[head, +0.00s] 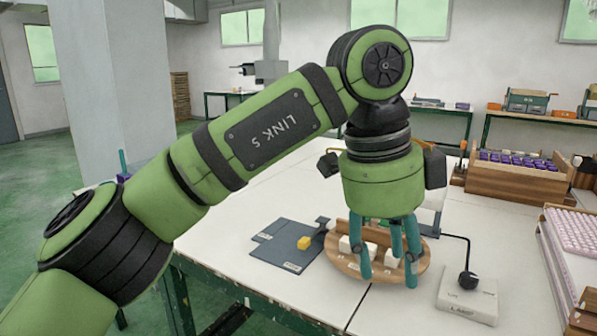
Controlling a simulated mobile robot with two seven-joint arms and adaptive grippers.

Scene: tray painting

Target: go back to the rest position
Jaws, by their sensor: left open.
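My left gripper (388,278) hangs from my green left arm, which crosses the view from the lower left. Its teal fingers point down and are spread open, in front of a round wooden tray (343,264) on the white table. White blocks (345,244) sit on the tray, partly hidden behind the fingers. I see nothing held between the fingers. I cannot tell whether the fingertips touch the tray. My right gripper is not in view.
A white base with a black knob (468,281) stands to the right. A wooden rack (513,185) and a pink keyboard (571,231) are farther right. The front table (330,302) is clear.

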